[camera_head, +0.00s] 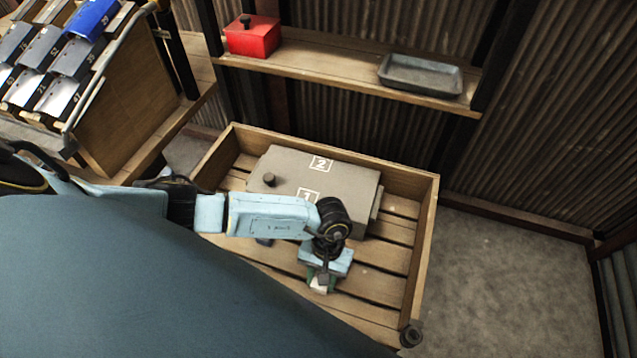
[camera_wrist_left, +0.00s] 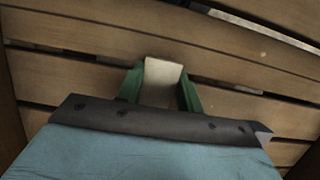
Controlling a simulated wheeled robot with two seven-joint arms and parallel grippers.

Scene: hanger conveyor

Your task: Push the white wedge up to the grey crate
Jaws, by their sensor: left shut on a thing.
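The white wedge (camera_wrist_left: 162,82) is between the two green fingers of my left gripper (camera_wrist_left: 161,88) in the left wrist view. In the head view the wedge (camera_head: 319,285) shows small and pale at the tip of my left gripper (camera_head: 322,280), over the slatted floor of a wooden tray. My left gripper is shut on it. The grey crate (camera_head: 340,182) lies in the same tray, behind my left arm, with white marks 1 and 2 and a dark knob on top. A gap of slats separates wedge and crate. My right gripper is not in view.
The wooden tray (camera_head: 431,230) has raised walls around crate and wedge. A shelf (camera_head: 350,77) behind holds a red box (camera_head: 252,36) and a grey metal tray (camera_head: 421,76). A rack (camera_head: 130,100) with numbered blocks stands at upper left. Slats right of the gripper are bare.

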